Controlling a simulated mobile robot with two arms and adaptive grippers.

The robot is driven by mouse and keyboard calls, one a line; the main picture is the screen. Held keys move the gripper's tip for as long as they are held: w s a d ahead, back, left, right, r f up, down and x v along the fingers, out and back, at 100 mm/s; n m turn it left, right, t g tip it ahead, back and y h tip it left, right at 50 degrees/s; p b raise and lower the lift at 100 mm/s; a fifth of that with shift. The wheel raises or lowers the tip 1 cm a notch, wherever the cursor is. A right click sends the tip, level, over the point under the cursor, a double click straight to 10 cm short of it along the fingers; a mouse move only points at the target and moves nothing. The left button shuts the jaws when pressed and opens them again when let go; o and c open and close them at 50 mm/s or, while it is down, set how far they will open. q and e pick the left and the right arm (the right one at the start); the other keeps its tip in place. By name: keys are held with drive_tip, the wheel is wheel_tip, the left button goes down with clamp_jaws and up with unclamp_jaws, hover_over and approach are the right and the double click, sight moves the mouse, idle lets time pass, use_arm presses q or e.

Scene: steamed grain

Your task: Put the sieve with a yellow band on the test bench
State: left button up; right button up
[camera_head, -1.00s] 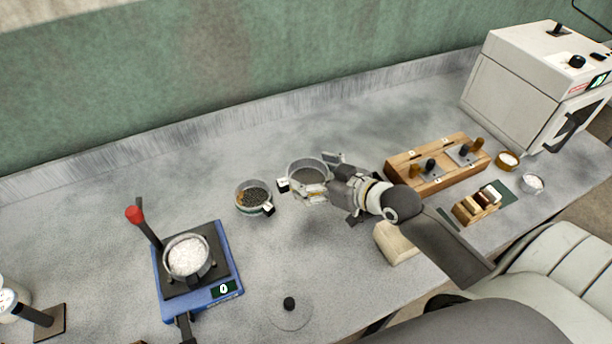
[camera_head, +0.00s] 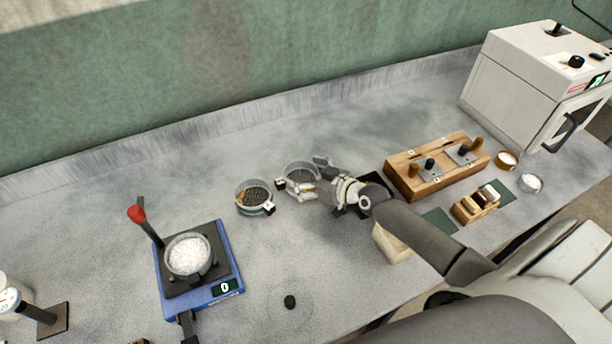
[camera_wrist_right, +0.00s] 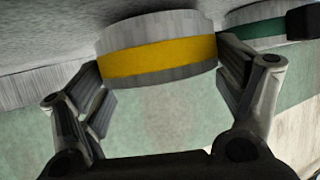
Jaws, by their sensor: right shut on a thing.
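The sieve with a yellow band (camera_wrist_right: 160,58) is between the two fingers of my right gripper (camera_wrist_right: 165,95) in the right wrist view, and the fingers are shut on its sides. In the head view this sieve (camera_head: 300,175) is a round metal ring with a dark mesh, just right of another sieve. My right gripper (camera_head: 310,182) reaches it from the right. The sieve is at or very near the top of the test bench (camera_head: 330,250); I cannot tell whether it touches. My left gripper is not in view.
A sieve with a green band (camera_wrist_right: 255,30), holding dark grain (camera_head: 255,196) in the head view, stands close to the left. A blue scale (camera_head: 228,272) bears a dish of white grain. A wooden block (camera_head: 430,176) and a white oven (camera_head: 530,85) are at right.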

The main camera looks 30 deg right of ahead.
drive_tip(key=shift+f, duration=0.2)
drive_tip(key=shift+f, duration=0.2)
drive_tip(key=o, duration=0.9)
drive_tip(key=shift+r, duration=0.2)
